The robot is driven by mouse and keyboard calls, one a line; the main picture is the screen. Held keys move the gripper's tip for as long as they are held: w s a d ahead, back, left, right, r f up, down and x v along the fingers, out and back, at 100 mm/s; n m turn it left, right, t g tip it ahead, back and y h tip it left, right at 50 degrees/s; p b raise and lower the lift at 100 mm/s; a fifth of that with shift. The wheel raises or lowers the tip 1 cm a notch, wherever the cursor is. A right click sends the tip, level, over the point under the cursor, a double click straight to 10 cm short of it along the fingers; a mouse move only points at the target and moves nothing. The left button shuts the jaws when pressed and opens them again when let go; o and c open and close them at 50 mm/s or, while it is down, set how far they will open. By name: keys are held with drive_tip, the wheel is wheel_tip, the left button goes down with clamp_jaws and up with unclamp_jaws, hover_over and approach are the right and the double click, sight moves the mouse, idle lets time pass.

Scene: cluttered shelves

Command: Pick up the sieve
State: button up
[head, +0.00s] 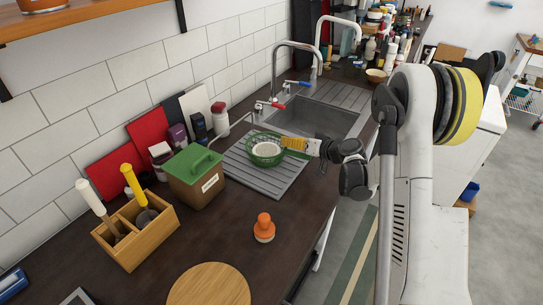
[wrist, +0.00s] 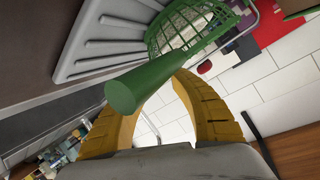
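The sieve (head: 254,152) is a green mesh bowl on the grey draining board beside the sink, with a pale round shape inside it. In the wrist view, its mesh (wrist: 190,24) is at the top and its thick green handle (wrist: 140,86) runs down toward the camera. My gripper (head: 288,144), with yellow fingers, is at the handle side of the sieve. In the wrist view, the gripper (wrist: 158,90) has its fingers apart, with white wall showing between them. The handle crosses in front of the fingertips and hides them. I cannot tell if they touch it.
A green-lidded box (head: 195,180) stands left of the draining board (head: 262,183). A wooden utensil holder (head: 140,235), an orange-handled brush (head: 264,230) and a round wooden board (head: 210,285) are nearer. The faucet (head: 276,70) rises behind the sink. Bottles crowd the far counter.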

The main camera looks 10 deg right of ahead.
drive_tip(key=b+x, duration=0.2)
drive_tip(key=x, duration=0.2)
drive_tip(key=shift+w+a+f, duration=0.15)
drive_tip(key=shift+w+a, duration=0.1)
clamp_jaws()
